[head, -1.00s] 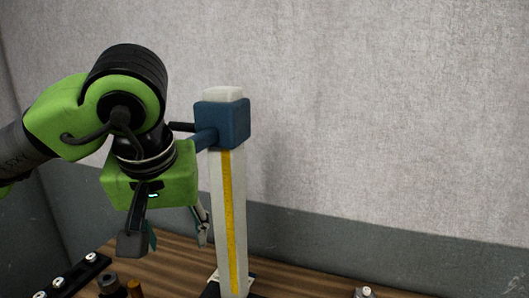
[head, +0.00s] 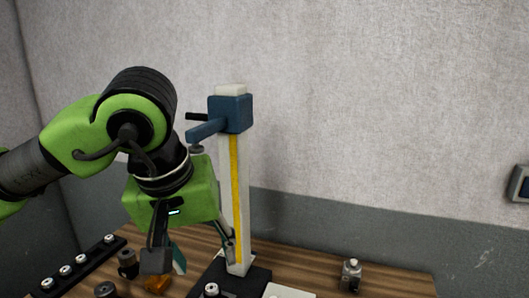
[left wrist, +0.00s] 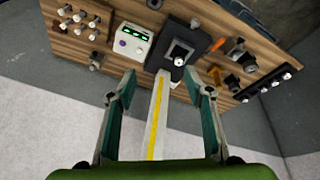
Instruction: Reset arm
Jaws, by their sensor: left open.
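My left gripper (head: 190,258) hangs from the green wrist with its fingers pointing down, just left of a white column with a yellow stripe (head: 236,190). A blue block (head: 230,113) with a short blue arm (head: 206,131) sits near the column top, above my green wrist. In the left wrist view my left gripper (left wrist: 160,88) has two dark green fingers spread wide. The column (left wrist: 156,128) shows between them, and no object is clamped. Whether a finger touches the column cannot be told. My right gripper is not in view.
The column stands on a black base (head: 252,279) on the wooden bench (head: 325,258). A black rack (head: 92,263) with several silver-topped pieces lies at left. A small metal part (head: 351,275) stands at right. A pale instrument (left wrist: 133,42) shows in the wrist view. A wall closes the back.

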